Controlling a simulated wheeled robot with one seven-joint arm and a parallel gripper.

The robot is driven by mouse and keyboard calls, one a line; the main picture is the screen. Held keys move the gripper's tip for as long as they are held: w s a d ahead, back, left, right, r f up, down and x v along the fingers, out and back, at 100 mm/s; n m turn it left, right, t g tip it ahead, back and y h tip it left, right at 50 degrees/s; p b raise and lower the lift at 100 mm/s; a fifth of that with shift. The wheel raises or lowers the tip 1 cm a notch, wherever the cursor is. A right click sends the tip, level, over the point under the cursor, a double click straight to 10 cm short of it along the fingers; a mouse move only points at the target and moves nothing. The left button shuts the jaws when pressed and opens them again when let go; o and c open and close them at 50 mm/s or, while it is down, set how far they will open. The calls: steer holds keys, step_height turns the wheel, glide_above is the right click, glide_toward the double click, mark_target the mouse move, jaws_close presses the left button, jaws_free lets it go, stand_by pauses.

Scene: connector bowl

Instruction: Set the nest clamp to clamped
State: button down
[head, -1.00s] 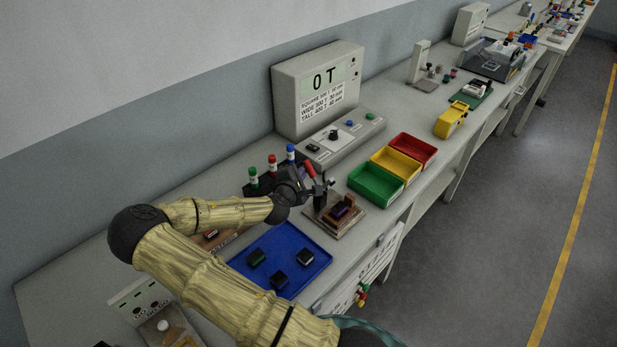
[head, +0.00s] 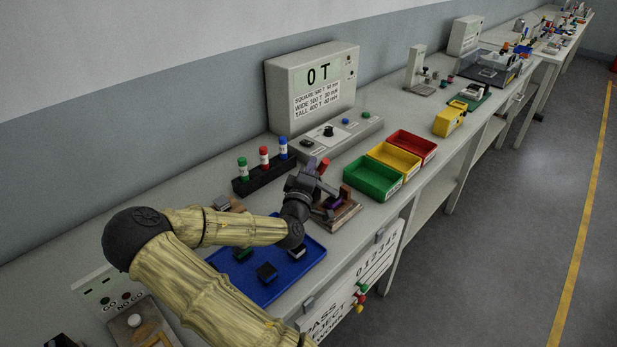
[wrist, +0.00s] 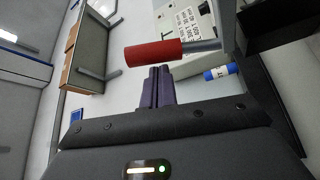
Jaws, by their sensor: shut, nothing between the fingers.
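The nest clamp's red handle (head: 323,166) stands over the wooden nest base (head: 346,215), its top leaning to the right. In the wrist view the red handle (wrist: 153,53), on a grey metal rod, lies across the view just beyond my fingertips. My gripper (head: 310,165) is beside the handle; its two purple fingers (wrist: 159,72) are pressed together and empty. I cannot tell whether they touch the handle. A purple part (head: 333,202) shows at the nest. My gripper and wrist hide much of the clamp's lower linkage.
A blue tray (head: 285,285) with dark blocks lies in front of the nest. Green (head: 374,193), yellow and red bins stand to the right. A black rack (head: 262,179) with red, green and blue-topped cylinders and a control box (head: 345,135) stand behind.

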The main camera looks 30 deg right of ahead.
steer(key=shift+s+d+f+m+h+b, duration=0.1)
steer(key=shift+s+m+h+b, duration=0.4)
steer(key=shift+m+b, duration=0.35)
steer(key=shift+w, duration=0.1)
steer(key=s+a, duration=0.3)
steer(key=a, duration=0.6)
steer(key=shift+s+f, duration=0.2)
steer(key=shift+f, duration=0.05)
stand_by(0.3)
